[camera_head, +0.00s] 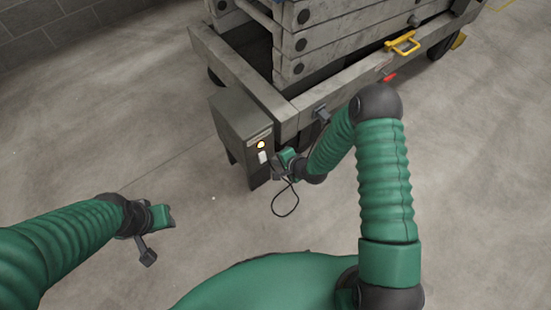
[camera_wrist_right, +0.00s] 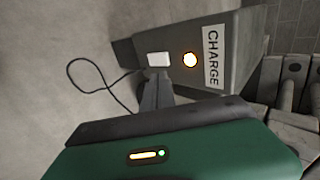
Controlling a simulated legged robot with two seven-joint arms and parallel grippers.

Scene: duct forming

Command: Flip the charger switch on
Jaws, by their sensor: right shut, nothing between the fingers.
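The charger is a grey box (camera_head: 232,118) at the corner of the lift's base. Its front has a lit orange-white round light (camera_head: 261,145) and a white switch (camera_head: 263,157) below it. In the right wrist view the switch (camera_wrist_right: 158,59) sits beside the glowing light (camera_wrist_right: 190,60) and the CHARGE label (camera_wrist_right: 213,56). My right gripper (camera_wrist_right: 156,84) is shut and empty, its fingertips just by the switch; I cannot tell whether they touch it. In the head view it is at the charger's right side. My left gripper (camera_head: 158,232) is away at the lower left, its jaw state unclear.
The grey lift (camera_head: 330,40) stands behind the charger, with a yellow handle (camera_head: 402,43) and a red part (camera_head: 389,77) on its side. A thin black cable loop (camera_head: 285,207) hangs near my right gripper. The concrete floor between my arms is clear.

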